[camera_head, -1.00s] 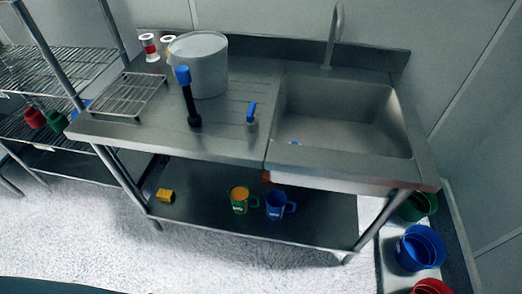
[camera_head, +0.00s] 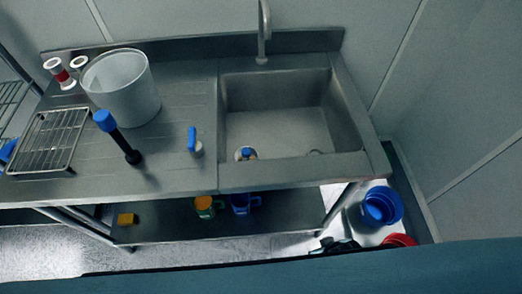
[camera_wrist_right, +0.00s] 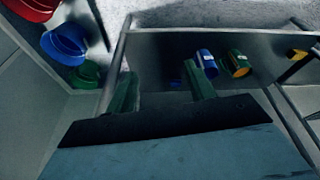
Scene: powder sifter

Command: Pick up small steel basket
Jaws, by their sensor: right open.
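I cannot surely pick out a small steel basket. A small round item with blue and brown on it (camera_head: 245,153) lies at the near left of the steel sink (camera_head: 290,130) in the head view, and a small ring-like shape (camera_head: 315,153) lies to its right; both are too small to name. My right gripper (camera_wrist_right: 163,88) is open in the right wrist view, its two green fingers apart with nothing held between them. Beyond the fingers is the lower shelf (camera_wrist_right: 160,50). My left gripper is not in view.
A white bucket (camera_head: 122,90), wire rack (camera_head: 45,142) and blue-topped black tool (camera_head: 120,138) stand on the counter left of the sink. The tap (camera_head: 263,35) rises behind it. Mugs (camera_head: 240,203) sit below. Blue (camera_head: 382,207) and red (camera_head: 398,240) containers are at right.

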